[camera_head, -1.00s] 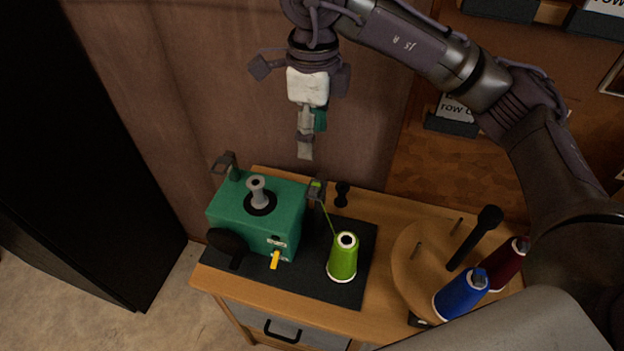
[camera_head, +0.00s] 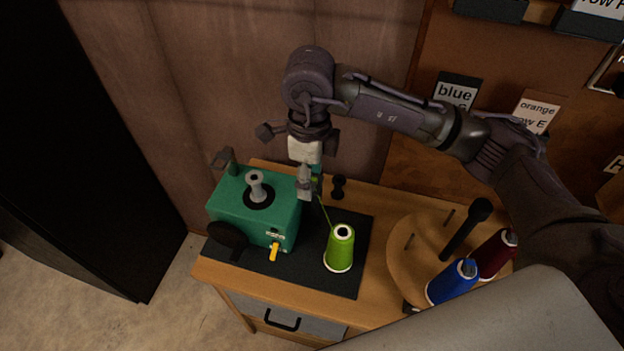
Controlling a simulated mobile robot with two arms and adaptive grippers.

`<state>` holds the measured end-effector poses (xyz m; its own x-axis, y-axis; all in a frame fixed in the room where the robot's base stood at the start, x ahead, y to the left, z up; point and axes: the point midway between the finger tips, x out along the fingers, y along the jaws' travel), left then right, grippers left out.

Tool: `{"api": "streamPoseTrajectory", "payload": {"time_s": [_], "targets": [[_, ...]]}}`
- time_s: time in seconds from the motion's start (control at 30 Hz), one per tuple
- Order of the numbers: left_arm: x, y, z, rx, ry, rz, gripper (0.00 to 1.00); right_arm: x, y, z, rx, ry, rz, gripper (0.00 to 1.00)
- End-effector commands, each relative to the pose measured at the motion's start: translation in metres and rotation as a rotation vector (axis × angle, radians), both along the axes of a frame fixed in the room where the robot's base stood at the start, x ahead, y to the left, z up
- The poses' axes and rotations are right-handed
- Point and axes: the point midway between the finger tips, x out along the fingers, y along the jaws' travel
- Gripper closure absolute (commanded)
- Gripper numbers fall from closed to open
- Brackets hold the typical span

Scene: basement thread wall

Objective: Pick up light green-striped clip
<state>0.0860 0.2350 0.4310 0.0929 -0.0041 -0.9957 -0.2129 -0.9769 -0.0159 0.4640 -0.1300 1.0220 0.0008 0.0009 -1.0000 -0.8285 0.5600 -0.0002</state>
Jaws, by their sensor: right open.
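The light green-striped clip (camera_head: 317,186) is a small grey piece with a light green mark at the right side of the green winding machine (camera_head: 232,212). A green thread runs from it down to the lime green spool (camera_head: 340,248). My right gripper (camera_head: 305,192) points down, open, with its fingertips just left of and in front of the clip, partly hiding it. I cannot tell whether they touch it. My left gripper is not in view.
The machine and lime spool stand on a dark mat (camera_head: 312,278) on a wooden cabinet (camera_head: 375,285). At right is a round wooden spool stand (camera_head: 405,265) with a blue spool (camera_head: 451,283) and dark red spool (camera_head: 494,254). A pegboard wall rises behind.

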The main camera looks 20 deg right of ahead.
Motion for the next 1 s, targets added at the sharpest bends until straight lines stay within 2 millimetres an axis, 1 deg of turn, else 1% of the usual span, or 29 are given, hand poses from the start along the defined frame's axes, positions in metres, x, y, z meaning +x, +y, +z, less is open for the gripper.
{"api": "streamPoseTrajectory", "payload": {"time_s": [0.07, 0.17, 0.3, 0.33, 0.43, 0.47, 0.77, 0.87, 0.97, 1.0], "targets": [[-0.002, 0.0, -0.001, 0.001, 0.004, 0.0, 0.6, 0.0, 0.0, 0.0, 0.0, 0.0, 0.0, 0.42], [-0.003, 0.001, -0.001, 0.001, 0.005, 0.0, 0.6, 0.0, 0.0, 0.0, 0.0, 0.0, 0.0, 0.57], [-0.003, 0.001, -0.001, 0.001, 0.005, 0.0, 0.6, 0.0, 0.0, 0.0, -0.001, 0.001, 0.0, 0.8], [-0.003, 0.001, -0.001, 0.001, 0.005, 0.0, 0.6, 0.0, 0.0, 0.0, -0.001, 0.001, 0.0, 0.84], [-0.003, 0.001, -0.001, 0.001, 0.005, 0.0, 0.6, 0.0, 0.0, 0.0, -0.001, 0.001, 0.0, 0.84], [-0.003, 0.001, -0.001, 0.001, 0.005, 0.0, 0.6, 0.0, 0.0, 0.0, -0.001, 0.001, 0.0, 0.87], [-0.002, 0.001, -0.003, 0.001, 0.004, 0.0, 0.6, 0.0, 0.0, 0.004, 0.0, 0.0, 0.0, 0.87], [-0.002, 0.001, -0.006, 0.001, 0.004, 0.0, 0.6, 0.001, 0.001, 0.011, 0.001, -0.002, 0.0, 0.87], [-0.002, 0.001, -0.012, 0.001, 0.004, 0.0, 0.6, 0.001, 0.001, 0.025, 0.001, -0.004, 0.002, 0.87], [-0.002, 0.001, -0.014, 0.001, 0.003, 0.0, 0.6, 0.001, 0.001, 0.032, 0.002, -0.005, 0.002, 0.87]]}}
